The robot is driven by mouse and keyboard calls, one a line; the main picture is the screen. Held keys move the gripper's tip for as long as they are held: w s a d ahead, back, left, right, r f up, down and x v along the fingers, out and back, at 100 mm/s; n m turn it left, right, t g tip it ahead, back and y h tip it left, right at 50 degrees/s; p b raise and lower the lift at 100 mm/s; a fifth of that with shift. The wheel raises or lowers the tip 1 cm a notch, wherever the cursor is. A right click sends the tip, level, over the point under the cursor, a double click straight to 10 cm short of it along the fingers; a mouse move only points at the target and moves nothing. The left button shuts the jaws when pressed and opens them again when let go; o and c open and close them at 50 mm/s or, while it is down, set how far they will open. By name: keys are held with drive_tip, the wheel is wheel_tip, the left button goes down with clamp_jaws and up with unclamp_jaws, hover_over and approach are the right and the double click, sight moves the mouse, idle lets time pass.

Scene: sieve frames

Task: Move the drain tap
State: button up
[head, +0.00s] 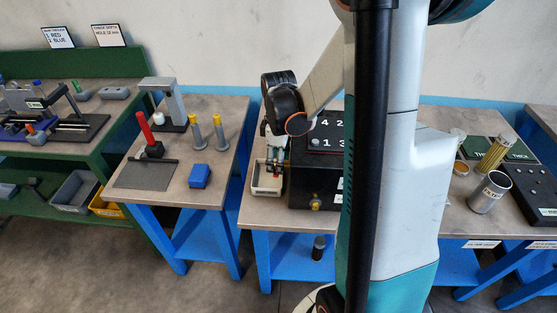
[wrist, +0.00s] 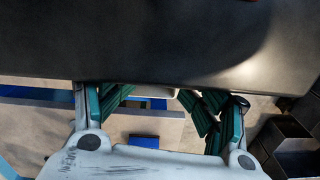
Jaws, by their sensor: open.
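A black box (head: 313,185) with a numbered top stands on the middle bench. A small round brass fitting (head: 316,203) on its front face may be the drain tap; I cannot tell for certain. My gripper (head: 275,168) points down at the box's left side, above a small cream tray (head: 266,188). In the wrist view my gripper (wrist: 160,102) has its green-padded fingers spread, with no object seen between them. The box's dark surface (wrist: 160,45) fills the top of that view. The brass fitting does not show there.
My arm hides the box's right side. A blue block (head: 200,176) and a red-handled tool (head: 148,135) sit on the left bench. A gap separates the left and middle benches.

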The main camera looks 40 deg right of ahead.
drive_tip(key=shift+o, duration=1)
drive_tip(key=shift+s+a+r, duration=0.1)
drive_tip(key=shift+a, duration=0.05)
wheel_tip(320, 180, up, 12)
